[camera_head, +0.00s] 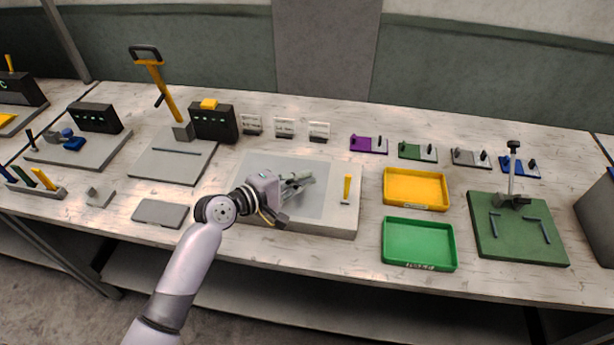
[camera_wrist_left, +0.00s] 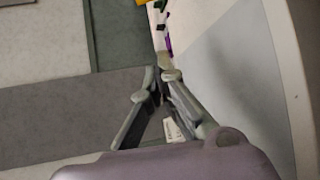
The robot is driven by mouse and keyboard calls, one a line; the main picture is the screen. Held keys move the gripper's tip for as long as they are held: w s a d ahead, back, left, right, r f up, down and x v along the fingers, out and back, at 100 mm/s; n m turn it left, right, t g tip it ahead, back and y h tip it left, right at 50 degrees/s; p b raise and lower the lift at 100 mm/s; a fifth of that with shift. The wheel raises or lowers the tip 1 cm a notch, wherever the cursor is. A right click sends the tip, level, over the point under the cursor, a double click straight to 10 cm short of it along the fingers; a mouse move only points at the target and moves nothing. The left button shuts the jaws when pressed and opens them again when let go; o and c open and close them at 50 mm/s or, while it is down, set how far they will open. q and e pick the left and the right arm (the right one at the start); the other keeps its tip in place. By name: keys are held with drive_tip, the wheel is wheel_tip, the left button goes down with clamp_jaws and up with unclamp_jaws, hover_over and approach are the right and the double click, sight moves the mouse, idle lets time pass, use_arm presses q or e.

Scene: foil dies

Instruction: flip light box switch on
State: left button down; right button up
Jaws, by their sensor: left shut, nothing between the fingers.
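The light box (camera_head: 325,222) is a low pale box with a flat grey panel on top, in the middle of the bench. Its switch (camera_head: 347,188) is a yellow lever that stands up at the right of the panel. My left gripper (camera_head: 307,178) is above the panel, to the left of the switch and apart from it, with its fingers pointing right. It is shut and empty. In the left wrist view its fingertips (camera_wrist_left: 164,75) come together, and the light box (camera_wrist_left: 287,60) fills the right side. I cannot make out the switch there. My right gripper is not in view.
A yellow tray (camera_head: 416,206) and a green tray (camera_head: 385,257) lie right of the light box. Small white signs (camera_head: 285,128) stand behind it. A press with a yellow handle (camera_head: 160,85) stands to the left. A green board with a post (camera_head: 480,240) is at the right.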

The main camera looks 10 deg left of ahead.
sight(347, 189)
use_arm(q)
drive_tip(key=x, duration=0.3)
drive_tip(key=shift+w+d, duration=0.25)
drive_tip(key=shift+w, duration=0.1)
drive_tip(key=x, duration=0.3)
drive_tip(key=shift+w+p, duration=0.1)
drive_tip(key=shift+p, duration=0.3)
drive_tip(key=s+d+p, duration=0.2)
drive_tip(key=shift+s+d+r+p, duration=0.25)
drive_tip(key=shift+s+r+p, duration=0.05)
drive_tip(key=shift+r, duration=0.1)
drive_tip(key=shift+s+d, duration=0.1)
drive_tip(key=shift+s, duration=0.1)
drive_tip(key=shift+w+f, duration=0.1)
drive_tip(key=shift+w, duration=0.05)
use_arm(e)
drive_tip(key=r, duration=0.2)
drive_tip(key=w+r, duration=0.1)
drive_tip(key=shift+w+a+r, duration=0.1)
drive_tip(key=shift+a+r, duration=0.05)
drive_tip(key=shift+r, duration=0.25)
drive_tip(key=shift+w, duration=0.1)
